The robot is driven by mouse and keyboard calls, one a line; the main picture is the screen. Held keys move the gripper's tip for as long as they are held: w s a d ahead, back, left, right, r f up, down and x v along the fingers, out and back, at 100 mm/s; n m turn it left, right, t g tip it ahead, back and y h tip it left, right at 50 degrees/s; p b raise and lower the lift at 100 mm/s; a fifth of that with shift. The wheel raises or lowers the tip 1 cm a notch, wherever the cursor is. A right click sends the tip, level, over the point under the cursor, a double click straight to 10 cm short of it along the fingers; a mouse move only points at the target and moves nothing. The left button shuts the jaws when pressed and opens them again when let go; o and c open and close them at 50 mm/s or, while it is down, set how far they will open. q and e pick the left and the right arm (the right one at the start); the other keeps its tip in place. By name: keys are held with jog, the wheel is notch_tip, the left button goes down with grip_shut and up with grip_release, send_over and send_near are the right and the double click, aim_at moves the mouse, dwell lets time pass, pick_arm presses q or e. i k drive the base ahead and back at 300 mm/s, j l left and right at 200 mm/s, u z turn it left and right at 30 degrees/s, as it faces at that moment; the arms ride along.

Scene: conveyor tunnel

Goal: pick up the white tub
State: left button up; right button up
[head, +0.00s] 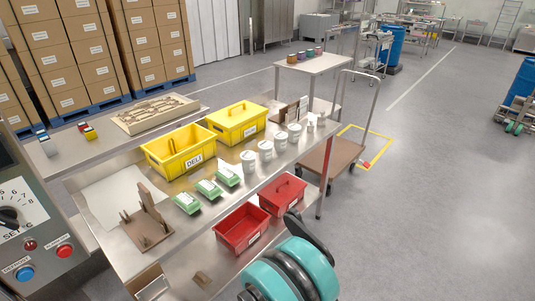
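Several white tubs stand upright in a row on the steel table, right of the yellow bins. The nearest white tub (248,162) is beside the green-and-white packs. Another white tub (265,151) stands just behind it, then a third white tub (281,141) and a white tub (295,132) farther back. Nothing of mine touches them. A teal and black part of my arm shows at the bottom centre, in front of the table. No gripper fingers can be made out in the head view.
A yellow bin (155,154) labelled DELI and a lidded yellow bin (237,133) stand left of the tubs. Several green-and-white packs (209,188) lie nearer. A brown stand (146,232) is front left. Red bins (241,240) sit below. The floor to the right is mostly clear.

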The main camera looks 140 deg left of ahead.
aim_at(265, 147)
jog(key=u, duration=4.7)
